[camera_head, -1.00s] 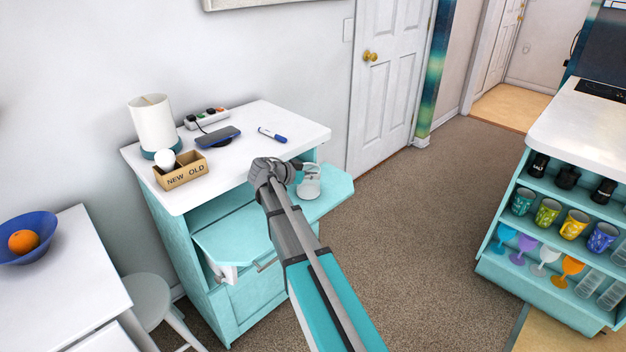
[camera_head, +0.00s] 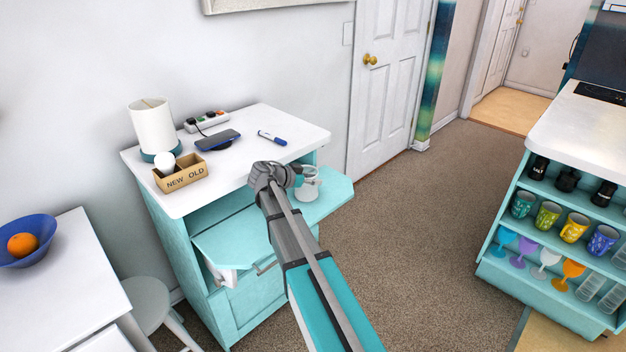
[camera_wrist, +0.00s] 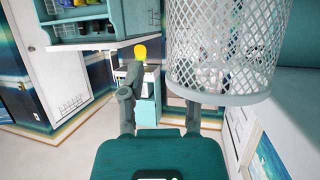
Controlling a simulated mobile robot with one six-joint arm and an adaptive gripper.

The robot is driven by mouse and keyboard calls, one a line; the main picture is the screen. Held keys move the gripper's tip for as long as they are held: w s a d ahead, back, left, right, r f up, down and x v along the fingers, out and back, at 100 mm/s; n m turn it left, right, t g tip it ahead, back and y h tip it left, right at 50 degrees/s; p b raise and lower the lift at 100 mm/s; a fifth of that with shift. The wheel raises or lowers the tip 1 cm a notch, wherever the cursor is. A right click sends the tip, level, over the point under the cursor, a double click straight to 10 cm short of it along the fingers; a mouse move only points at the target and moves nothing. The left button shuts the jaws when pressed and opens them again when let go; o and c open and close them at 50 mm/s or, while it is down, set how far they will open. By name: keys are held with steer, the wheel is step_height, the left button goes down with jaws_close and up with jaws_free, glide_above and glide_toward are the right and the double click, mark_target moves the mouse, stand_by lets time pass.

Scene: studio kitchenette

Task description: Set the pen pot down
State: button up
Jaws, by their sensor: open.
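The pen pot (camera_head: 307,184) is a pale wire-mesh cup. In the head view it is upright over the turquoise pull-out board (camera_head: 325,197), and it appears to stand on it. My gripper (camera_head: 284,176) is just left of the pot at about its height. In the wrist view the pot (camera_wrist: 228,50) fills the upper right, with its solid band low in the picture. My gripper (camera_wrist: 163,78) is open there, fingers spread. The pot covers much of the right finger, and I cannot tell whether they touch.
The white cabinet top (camera_head: 235,170) behind holds a lamp (camera_head: 153,127), a NEW/OLD box (camera_head: 182,178), a phone (camera_head: 218,140), a blue marker (camera_head: 272,138) and a power strip (camera_head: 207,122). A stool (camera_head: 148,302) stands at lower left. The carpet (camera_head: 420,230) to the right is clear.

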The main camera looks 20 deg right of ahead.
steer(key=shift+r, duration=0.15)
steer(key=p+v, duration=0.5)
steer(key=v, duration=0.7)
stand_by(0.5)
